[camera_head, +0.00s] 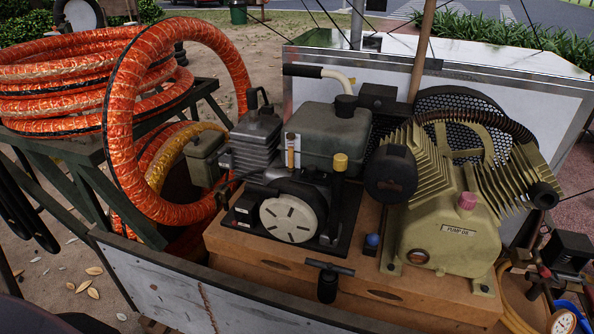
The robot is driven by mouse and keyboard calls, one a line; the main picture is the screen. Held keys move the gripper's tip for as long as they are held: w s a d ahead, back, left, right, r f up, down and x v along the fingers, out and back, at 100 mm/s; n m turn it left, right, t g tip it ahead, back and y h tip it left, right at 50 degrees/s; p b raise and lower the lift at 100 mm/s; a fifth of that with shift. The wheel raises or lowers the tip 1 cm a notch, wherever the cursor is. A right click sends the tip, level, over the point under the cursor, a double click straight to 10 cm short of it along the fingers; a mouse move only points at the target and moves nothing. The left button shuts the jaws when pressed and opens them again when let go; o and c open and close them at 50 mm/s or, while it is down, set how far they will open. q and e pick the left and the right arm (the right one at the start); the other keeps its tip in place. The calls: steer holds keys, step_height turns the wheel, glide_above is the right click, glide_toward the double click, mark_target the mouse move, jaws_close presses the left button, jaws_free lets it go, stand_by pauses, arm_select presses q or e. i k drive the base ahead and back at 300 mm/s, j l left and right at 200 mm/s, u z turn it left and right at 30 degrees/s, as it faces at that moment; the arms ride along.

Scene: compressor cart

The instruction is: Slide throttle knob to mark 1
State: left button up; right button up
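A small brass-coloured knob (290,152), which looks like the throttle knob, sits on a narrow upright pale plate (297,140) at the left front of the dark engine (270,185). Any marks on the plate are too small to read, so I cannot tell which mark the knob is at. The engine has a grey-green tank (331,135) behind the plate and a round pale recoil cover (290,219) below it. Neither of my grippers shows in the head view, and nothing is touching the knob.
A yellow-capped post (341,162) stands right of the plate. The olive pump (455,225) is farther right, with a black round filter (391,174) between. Orange hose coils (125,130) stand at the left. A black T-handle (328,278) projects at the wooden base's front.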

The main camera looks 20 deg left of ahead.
mark_target(311, 169)
steer(key=k+l+u, duration=0.1)
steer(key=l, duration=0.35)
steer(key=k+l+u, duration=0.1)
steer(key=l, duration=0.35)
steer(key=k+l, duration=0.15)
steer(key=l, duration=0.25)
steer(key=k+l+u, duration=0.15)
steer(key=l, duration=0.3)
steer(key=i+j, duration=0.25)
steer(key=i, duration=0.25)
